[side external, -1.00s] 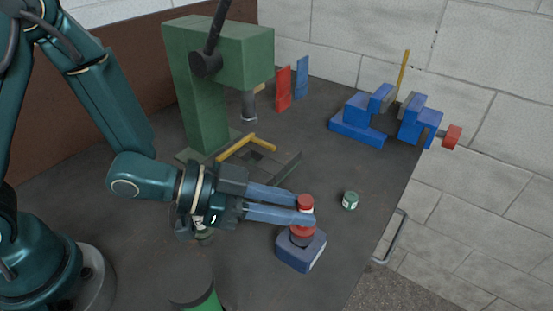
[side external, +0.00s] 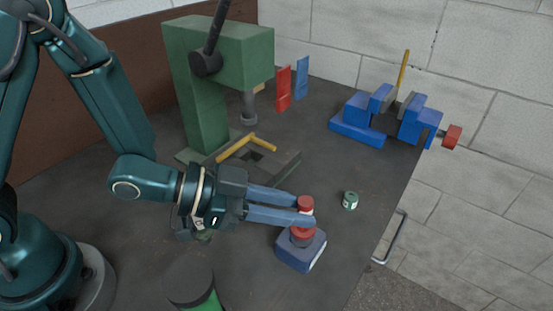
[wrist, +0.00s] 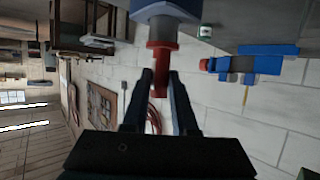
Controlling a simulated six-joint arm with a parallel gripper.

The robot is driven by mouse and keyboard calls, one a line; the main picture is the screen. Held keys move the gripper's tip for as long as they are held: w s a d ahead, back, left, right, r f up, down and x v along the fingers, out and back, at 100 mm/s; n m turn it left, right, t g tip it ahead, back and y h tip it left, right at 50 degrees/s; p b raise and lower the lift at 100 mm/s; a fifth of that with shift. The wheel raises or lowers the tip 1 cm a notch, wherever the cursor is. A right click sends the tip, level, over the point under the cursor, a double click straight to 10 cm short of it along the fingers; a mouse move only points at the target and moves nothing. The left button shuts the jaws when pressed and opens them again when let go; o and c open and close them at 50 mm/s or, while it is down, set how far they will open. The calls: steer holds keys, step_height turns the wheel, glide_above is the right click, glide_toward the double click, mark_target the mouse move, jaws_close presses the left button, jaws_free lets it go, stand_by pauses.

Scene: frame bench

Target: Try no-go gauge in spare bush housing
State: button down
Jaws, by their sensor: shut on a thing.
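The no-go gauge (side external: 302,234) is red with a grey section below its collar. It stands roughly upright over the spare bush housing (side external: 298,254), a blue-grey block near the bench's right edge. My gripper (side external: 310,212) is shut on the gauge, its two blue fingers reaching in from the left. In the wrist view the red gauge (wrist: 160,58) is between my fingertips (wrist: 160,80), and its grey section points at the blue housing (wrist: 165,9). The bore is hidden, so I cannot tell how far the gauge end is in it.
A small green can (side external: 350,201) stands to the right of the housing. A green press (side external: 205,100) stands behind my gripper, and a blue vise (side external: 365,118) at the back right. A dark cylinder with green (side external: 190,287) is at the front. Bench is clear between can and vise.

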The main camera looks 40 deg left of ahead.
step_height(320, 180, up, 7)
stand_by(1.0)
